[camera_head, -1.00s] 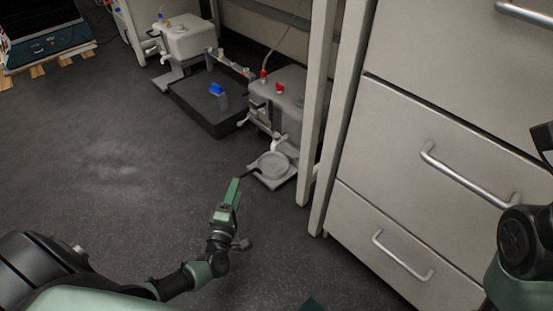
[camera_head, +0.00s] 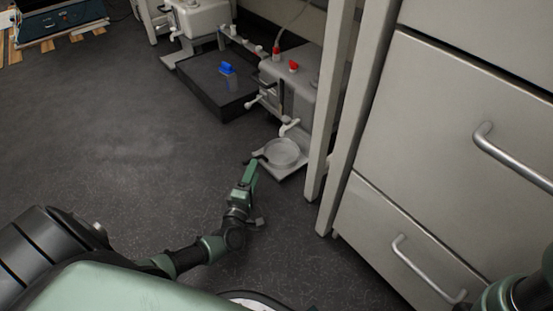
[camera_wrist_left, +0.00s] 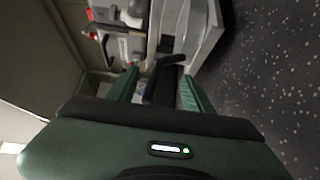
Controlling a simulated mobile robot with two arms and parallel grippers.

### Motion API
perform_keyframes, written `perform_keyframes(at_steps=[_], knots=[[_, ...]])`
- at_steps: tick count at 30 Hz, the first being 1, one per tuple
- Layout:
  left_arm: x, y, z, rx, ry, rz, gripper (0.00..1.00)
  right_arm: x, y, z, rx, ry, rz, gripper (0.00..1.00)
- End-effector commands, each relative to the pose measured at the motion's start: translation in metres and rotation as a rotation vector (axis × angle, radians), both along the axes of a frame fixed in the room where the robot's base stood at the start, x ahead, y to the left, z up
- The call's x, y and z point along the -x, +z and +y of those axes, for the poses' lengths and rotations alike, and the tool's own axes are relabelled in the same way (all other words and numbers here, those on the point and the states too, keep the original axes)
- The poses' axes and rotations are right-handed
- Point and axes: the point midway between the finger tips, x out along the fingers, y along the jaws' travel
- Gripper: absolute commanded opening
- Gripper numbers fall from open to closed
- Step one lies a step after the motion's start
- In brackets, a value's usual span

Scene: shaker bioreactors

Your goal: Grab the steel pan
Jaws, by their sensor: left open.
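The steel pan (camera_head: 283,153) is round and grey, with a short black handle pointing left toward my left gripper. It rests on a low plate under the tap of the right-hand grey unit. My left gripper (camera_head: 251,166) is open at the handle's end. In the left wrist view the dark handle (camera_wrist_left: 164,78) lies between the two green fingers of that gripper (camera_wrist_left: 158,86), and a gap shows beside it. Whether a finger touches the handle cannot be told. My right arm shows only in part at the lower right, and its gripper is out of view.
The grey unit (camera_head: 296,85) with red caps stands behind the pan. A black tray (camera_head: 200,90) holding a blue-capped bottle (camera_head: 228,73) lies left of it. A bench leg (camera_head: 330,110) and a drawer cabinet (camera_head: 380,215) stand close on the right. The floor at left is clear.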

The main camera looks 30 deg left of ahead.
Motion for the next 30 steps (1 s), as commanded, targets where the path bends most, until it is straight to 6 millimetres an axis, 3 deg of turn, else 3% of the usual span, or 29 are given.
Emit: perform_keyframes(at_steps=[6,11,18,19,24,30], knots=[[-0.03,-0.008,0.006,-0.002,-0.002,-0.004,0.51,0.0,-0.032,0.0,0.0,0.0,0.001,0.36],[-0.045,-0.005,0.011,-0.001,-0.001,-0.001,0.51,0.0,-0.038,0.0,0.0,0.0,0.0,0.36],[-0.046,-0.003,0.011,-0.001,-0.001,0.001,0.51,0.0,-0.036,0.0,0.0,0.0,0.0,0.36],[-0.046,-0.003,0.011,-0.001,-0.001,0.001,0.48,0.0,-0.036,0.0,0.0,0.0,0.0,0.36],[-0.046,-0.003,0.011,-0.001,-0.001,0.0,0.01,0.0,-0.036,0.0,0.0,0.0,0.0,0.36],[-0.047,-0.002,0.011,0.001,-0.001,-0.001,0.0,0.0,-0.037,0.0,0.0,0.0,0.0,0.36]])
